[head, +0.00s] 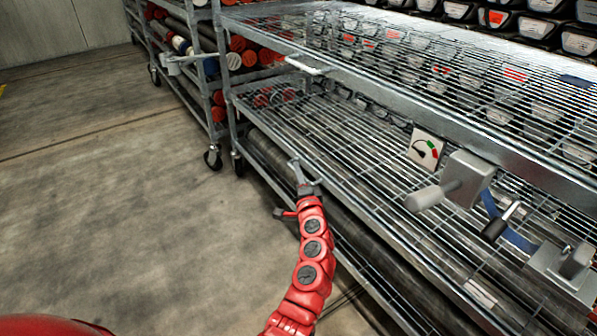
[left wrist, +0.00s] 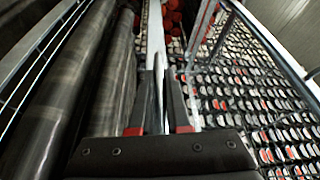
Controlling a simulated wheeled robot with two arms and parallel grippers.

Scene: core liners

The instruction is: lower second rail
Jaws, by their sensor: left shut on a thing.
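My left gripper (head: 305,188) is at the front edge of the rack's middle wire shelf. It is shut on a thin grey metal piece (head: 295,168) that stands up at this edge. In the left wrist view the piece (left wrist: 159,82) shows between the fingers (left wrist: 158,128), in line with a long pale metal rail (left wrist: 154,35). I cannot tell whether the gripped piece is part of that rail. The upper shelf's front rail (head: 420,110) runs above and beyond the gripper, with a pale handle (head: 305,66) near its left end. My right gripper is not in view.
Long dark tubes (head: 262,155) lie below the middle shelf, close to my gripper. A grey box with a knob (head: 468,180), a dial plate (head: 425,148) and a blue strap (head: 515,238) are at the right. Another wheeled rack (head: 195,45) stands behind left. The concrete floor (head: 110,200) is clear.

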